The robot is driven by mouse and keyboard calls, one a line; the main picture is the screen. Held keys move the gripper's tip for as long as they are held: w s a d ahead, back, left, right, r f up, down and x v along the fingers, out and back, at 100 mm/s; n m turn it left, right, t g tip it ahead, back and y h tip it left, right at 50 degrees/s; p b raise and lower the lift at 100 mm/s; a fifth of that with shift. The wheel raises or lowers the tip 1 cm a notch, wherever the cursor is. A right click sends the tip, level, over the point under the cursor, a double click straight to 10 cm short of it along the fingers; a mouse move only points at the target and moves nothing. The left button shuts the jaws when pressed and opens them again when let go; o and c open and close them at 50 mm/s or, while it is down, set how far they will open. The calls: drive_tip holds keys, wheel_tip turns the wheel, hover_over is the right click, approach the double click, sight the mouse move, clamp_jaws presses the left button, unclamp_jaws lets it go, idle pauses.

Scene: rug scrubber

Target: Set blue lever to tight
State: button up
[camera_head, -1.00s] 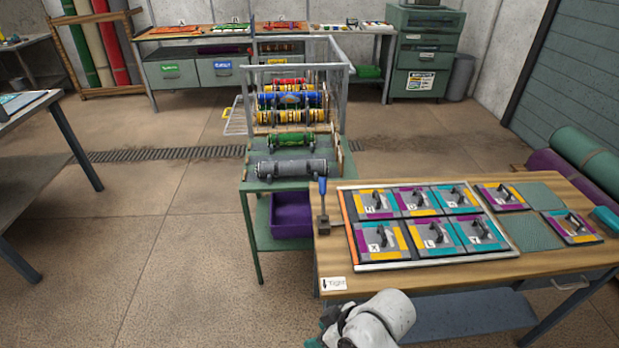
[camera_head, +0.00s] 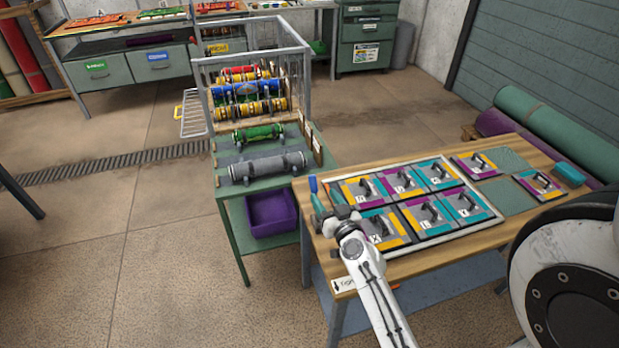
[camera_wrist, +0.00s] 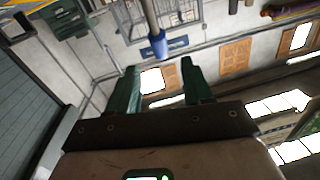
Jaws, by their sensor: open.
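The blue lever (camera_head: 313,185) stands at the left end of the wooden workbench (camera_head: 440,254), with its blue grip upward. Its lower shaft and base are hidden behind my gripper (camera_head: 328,207) in the head view. In the wrist view the blue grip (camera_wrist: 163,46) and part of its grey shaft (camera_wrist: 152,14) show just beyond my gripper (camera_wrist: 160,76). The two green fingers are apart with nothing held between them. A white "Tight" label (camera_head: 345,284) with an arrow is at the bench's front left corner.
A framed board (camera_head: 496,213) with several handled tiles lies right of the lever. The green roller rack (camera_head: 228,188) stands close behind and left of the bench, with a purple bin (camera_head: 272,213) below. Open floor (camera_head: 160,270) lies to the left.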

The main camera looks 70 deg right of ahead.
sight(315, 183)
drive_tip(key=p+x, duration=0.1)
drive_tip(key=x, duration=0.7)
drive_tip(key=shift+w+d, duration=0.2)
drive_tip(key=shift+d, duration=0.05)
clamp_jaws()
